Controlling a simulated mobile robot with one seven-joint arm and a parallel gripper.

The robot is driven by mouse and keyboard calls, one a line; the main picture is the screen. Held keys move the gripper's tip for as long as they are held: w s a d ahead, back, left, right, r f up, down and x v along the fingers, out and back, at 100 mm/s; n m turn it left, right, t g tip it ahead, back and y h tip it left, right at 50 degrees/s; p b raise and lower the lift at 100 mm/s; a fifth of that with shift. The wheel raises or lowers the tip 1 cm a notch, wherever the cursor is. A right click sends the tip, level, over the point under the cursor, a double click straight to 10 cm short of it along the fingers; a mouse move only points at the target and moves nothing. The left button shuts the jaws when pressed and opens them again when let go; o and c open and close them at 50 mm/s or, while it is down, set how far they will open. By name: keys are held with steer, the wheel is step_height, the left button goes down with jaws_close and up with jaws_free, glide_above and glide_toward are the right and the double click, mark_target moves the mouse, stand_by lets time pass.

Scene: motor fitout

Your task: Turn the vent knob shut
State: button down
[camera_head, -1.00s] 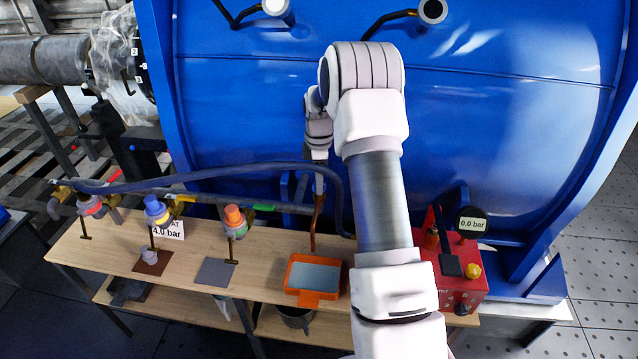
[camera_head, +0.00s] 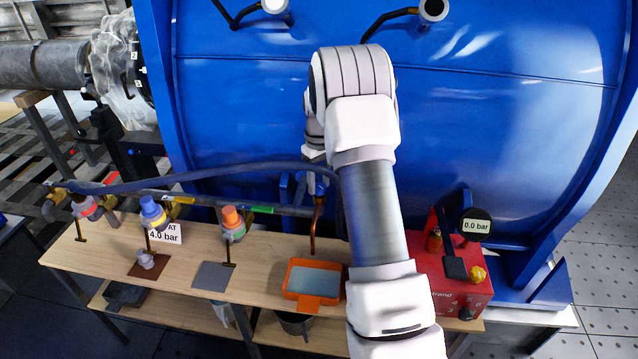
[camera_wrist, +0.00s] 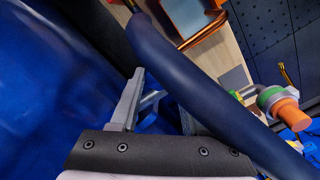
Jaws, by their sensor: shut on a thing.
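My gripper (camera_head: 316,168) is at the pipe end near the blue tank, above the copper tube (camera_head: 316,228). In the wrist view my gripper (camera_wrist: 152,98) has its left finger in plain sight, while the dark hose (camera_wrist: 195,90) crosses in front of the right one. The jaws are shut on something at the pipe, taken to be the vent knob. The knob itself is hidden by the wrist and hose, so its angle cannot be told. The copper tube points down toward the orange tray (camera_head: 313,300).
The wooden bench (camera_head: 80,248) carries valves with blue (camera_head: 152,210) and orange (camera_head: 232,217) caps. A red pump (camera_head: 462,295) with a gauge (camera_head: 475,227) reading 0.0 bar stands to the right. The blue tank (camera_head: 240,110) fills the back.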

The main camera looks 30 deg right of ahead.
mark_target(319, 185)
steer(key=m, duration=0.4)
steer(key=shift+m, duration=0.3)
steer(key=m, duration=0.4)
steer(key=shift+m, duration=0.3)
steer(key=shift+c, duration=1.9)
jaws_free()
steer(key=shift+r, duration=0.1)
step_height(319, 185, up, 17)
steer(key=shift+r, duration=0.15)
